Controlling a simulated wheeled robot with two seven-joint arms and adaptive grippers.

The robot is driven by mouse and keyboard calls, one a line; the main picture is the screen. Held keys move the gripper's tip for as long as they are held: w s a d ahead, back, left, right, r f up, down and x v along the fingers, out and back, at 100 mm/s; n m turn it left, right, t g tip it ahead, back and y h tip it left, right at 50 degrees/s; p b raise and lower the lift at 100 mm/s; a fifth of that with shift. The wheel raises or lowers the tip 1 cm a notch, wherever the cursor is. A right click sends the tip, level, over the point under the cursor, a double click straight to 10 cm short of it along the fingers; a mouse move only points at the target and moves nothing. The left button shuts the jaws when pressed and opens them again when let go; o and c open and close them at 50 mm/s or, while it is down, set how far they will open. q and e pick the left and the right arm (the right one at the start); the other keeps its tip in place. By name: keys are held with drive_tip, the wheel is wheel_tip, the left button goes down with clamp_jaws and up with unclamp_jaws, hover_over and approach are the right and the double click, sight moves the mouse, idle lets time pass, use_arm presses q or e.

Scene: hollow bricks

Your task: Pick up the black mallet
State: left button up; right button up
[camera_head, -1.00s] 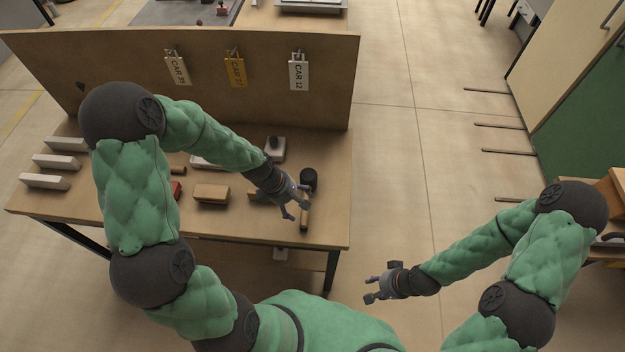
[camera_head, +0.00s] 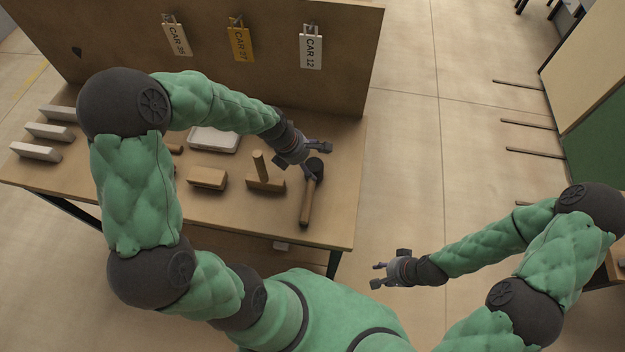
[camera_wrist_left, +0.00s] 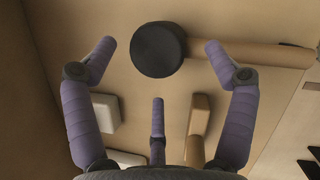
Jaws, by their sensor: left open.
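The black mallet (camera_head: 306,203) lies on the workbench near its right end, with a black round head at the back and a wooden handle towards the front edge. My left gripper (camera_head: 320,160) is open and empty at the mallet's head. In the left wrist view the black head (camera_wrist_left: 158,50) shows between the two side fingers, with a third finger below it, and the handle runs off to the right. The fingers appear clear of the head; exact height is hard to tell. My right gripper (camera_head: 378,276) is open and empty, away from the bench.
A wooden mallet (camera_head: 265,183) with its handle upright stands just left of the black mallet. A tan block (camera_head: 207,178), a white tray (camera_head: 213,141) and several pale bricks (camera_head: 36,152) lie further left. A board (camera_head: 345,70) with hanging tags rises at the back.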

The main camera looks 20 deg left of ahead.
sight(310, 166)
use_arm(q)
drive_tip(key=b+x, duration=0.2)
drive_tip(key=x, duration=0.3)
drive_tip(key=shift+s+f, duration=0.1)
drive_tip(key=shift+f, duration=0.1)
drive_tip(key=shift+a+r, duration=0.1)
drive_tip(key=c, duration=1.4)
